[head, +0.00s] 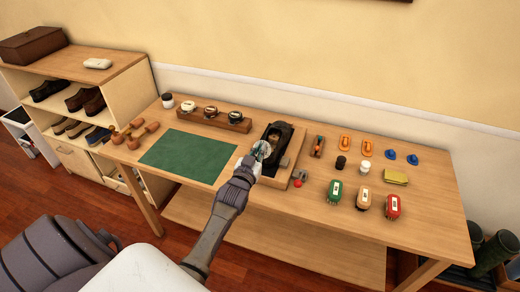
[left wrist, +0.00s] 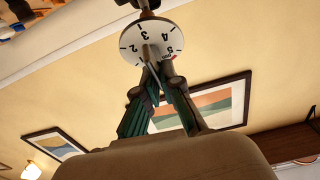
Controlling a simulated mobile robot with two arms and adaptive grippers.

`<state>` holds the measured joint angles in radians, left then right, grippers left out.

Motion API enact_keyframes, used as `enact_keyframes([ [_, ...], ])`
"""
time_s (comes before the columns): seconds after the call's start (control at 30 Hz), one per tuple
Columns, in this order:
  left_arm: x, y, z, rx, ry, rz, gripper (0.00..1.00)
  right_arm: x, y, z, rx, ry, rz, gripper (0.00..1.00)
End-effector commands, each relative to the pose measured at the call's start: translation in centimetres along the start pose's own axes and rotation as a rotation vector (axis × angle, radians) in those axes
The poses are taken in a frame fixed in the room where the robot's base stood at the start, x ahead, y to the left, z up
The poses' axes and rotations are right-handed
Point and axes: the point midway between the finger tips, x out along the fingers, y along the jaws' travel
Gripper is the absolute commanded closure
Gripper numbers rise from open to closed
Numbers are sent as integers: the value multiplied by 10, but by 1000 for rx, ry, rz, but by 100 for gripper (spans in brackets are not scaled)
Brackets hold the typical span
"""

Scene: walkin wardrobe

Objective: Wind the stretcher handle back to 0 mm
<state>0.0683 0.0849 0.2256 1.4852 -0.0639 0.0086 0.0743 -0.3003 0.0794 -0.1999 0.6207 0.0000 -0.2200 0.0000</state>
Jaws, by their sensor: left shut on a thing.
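The shoe stretcher (head: 281,134) is a dark shoe-shaped device in a wooden tray on the table. At its near end is a white round dial (left wrist: 131,38), marked with black numbers; 3, 4 and 5 can be read in the left wrist view. My left gripper (head: 260,152) is at this near end. In the left wrist view its two green-padded fingers (left wrist: 157,72) meet on the thin grey stretcher handle (left wrist: 152,58) in front of the dial. The fingers partly hide the handle, and I cannot tell the exact reading. My right gripper is not in view.
A green mat (head: 188,156) lies left of the stretcher, with a wooden rack of round tins (head: 212,115) behind it. Wooden shoe trees (head: 135,134) lie at the table's left end. Several brushes (head: 363,194) and small bottles stand to the right. A red-knobbed item (head: 299,180) is close beside the tray.

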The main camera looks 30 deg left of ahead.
Motion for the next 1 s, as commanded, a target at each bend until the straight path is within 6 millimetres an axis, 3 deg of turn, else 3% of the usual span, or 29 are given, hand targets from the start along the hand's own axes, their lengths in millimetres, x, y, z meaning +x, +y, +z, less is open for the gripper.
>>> enact_keyframes([
  [0.43,-1,0,4,-72,-10,-40,100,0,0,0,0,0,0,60],
  [0.5,-1,0,4,-71,-10,-40,83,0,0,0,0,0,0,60],
  [0.6,-1,-1,4,-71,-9,-40,69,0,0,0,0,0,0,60],
  [0.87,-1,-1,2,-70,-5,-40,69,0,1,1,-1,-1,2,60],
  [1.0,-10,0,3,-70,-5,-40,69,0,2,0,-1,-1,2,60],
])
